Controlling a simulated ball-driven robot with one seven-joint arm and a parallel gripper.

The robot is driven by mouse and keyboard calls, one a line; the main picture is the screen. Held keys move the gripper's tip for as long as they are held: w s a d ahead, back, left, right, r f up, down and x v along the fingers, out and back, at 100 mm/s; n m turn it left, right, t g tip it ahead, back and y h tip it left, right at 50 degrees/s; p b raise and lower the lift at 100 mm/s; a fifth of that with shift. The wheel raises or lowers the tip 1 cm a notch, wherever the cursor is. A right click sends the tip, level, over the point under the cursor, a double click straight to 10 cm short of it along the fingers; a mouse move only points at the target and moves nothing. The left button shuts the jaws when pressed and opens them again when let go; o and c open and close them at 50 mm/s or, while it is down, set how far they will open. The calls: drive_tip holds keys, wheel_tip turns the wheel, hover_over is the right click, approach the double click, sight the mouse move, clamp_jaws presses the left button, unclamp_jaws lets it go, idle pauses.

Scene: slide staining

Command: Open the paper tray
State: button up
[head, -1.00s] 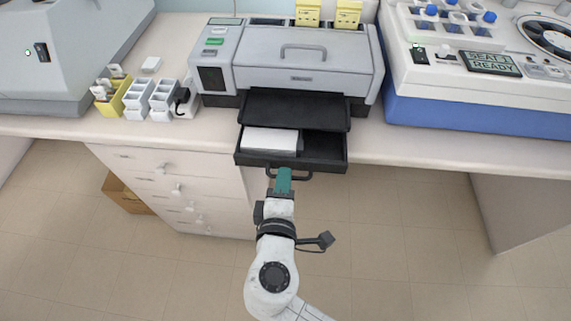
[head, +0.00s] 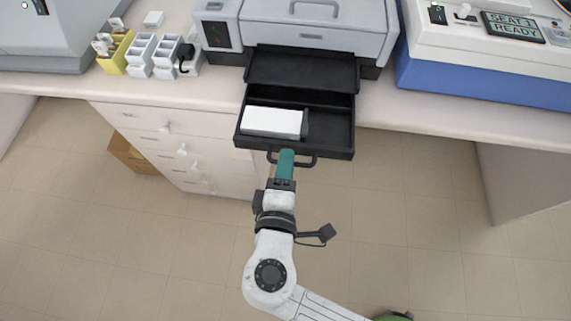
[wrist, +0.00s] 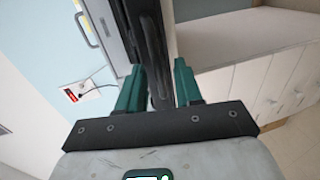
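The black paper tray (head: 332,130) sticks well out from the front of the grey printer (head: 315,35), past the counter edge. A white paper stack (head: 272,122) lies in its left part; the right part is empty. My gripper (head: 286,154) is at the left part of the black tray handle (head: 306,161), on the tray's front. In the wrist view my gripper's teal fingers (wrist: 158,70) stand on both sides of the dark handle (wrist: 153,60), with it between them. The exact finger contact is hard to see.
A black flap (head: 302,70) sits above the tray. White drawers (head: 175,140) are left below the counter (head: 440,106). A blue-and-white machine (head: 480,80) stands right. Slide holders (head: 140,55) are left. Tiled floor in front is free.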

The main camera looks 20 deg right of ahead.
drive_tip(key=shift+s, duration=0.1)
drive_tip(key=b+v, duration=0.1)
drive_tip(key=v, duration=0.9)
drive_tip(key=shift+s+a, duration=0.2)
drive_tip(key=shift+s, duration=0.05)
drive_tip(key=shift+r, duration=0.1)
drive_tip(key=s+d+f+m+g+y, duration=0.3)
drive_tip(key=d+f+m+g, duration=0.3)
drive_tip(key=d, duration=0.5)
drive_tip(key=s+d+f+m+g+y, duration=0.3)
drive_tip(key=d+f+m+g, duration=0.3)
drive_tip(key=d+f, duration=0.4)
drive_tip(key=shift+s+d+g+y, duration=0.25)
drive_tip(key=shift+d+g+y, duration=0.05)
drive_tip(key=shift+d+y, duration=0.5)
